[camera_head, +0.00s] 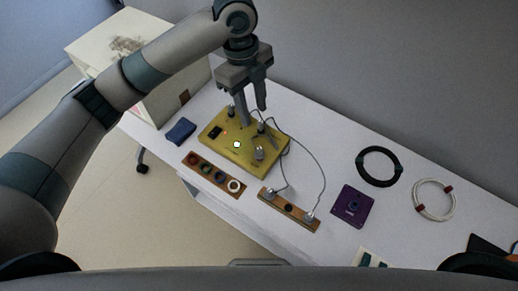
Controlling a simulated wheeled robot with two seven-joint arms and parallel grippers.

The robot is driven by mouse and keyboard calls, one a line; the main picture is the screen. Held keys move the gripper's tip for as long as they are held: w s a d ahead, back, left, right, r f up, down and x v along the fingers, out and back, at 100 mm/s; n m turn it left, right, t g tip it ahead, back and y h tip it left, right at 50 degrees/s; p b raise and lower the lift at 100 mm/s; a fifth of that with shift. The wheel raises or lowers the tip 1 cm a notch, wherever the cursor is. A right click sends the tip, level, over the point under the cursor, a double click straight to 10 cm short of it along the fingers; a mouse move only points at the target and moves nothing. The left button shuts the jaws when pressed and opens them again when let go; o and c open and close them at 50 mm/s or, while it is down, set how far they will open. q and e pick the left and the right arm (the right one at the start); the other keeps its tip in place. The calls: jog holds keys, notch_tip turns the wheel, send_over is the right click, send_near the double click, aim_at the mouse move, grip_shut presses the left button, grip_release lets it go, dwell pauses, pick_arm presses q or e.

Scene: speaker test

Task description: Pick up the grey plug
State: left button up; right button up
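My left gripper (254,114) comes down over the yellow box (222,138), its two fingers apart and nothing visible between them. Small grey plugs stand on the box: one at its upper left (231,112), one beside the fingertips (261,128) and one near its lower right (258,154). Two more grey plugs, a left one (269,194) and a right one (309,217), sit at the ends of a wooden strip (298,214), with thin grey cables running up towards the box. The fingers partly hide the box's far side. My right gripper is not in view.
A wooden strip with coloured rings (213,175), a blue block (181,132) and a purple plate (352,205) lie around the box. A black cable coil (379,166) and a white coil (434,200) lie right. A cream cabinet (180,95) stands left.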

pick_arm(q)
jog(key=p, duration=0.4)
send_over(259, 148)
jog(key=f, duration=1.1)
jog(key=shift+w+a, duration=0.15)
jog(key=shift+w, duration=0.2)
jog(key=shift+f, duration=0.65)
jog(key=shift+s+f, duration=0.15)
jog(key=shift+f, duration=0.2)
jog(key=f+p, duration=0.2)
jog(key=f, duration=0.1)
jog(key=shift+s, duration=0.3)
jog(key=shift+d+f, duration=0.2)
jog(key=shift+f, duration=0.55)
jog(key=shift+c, duration=0.6)
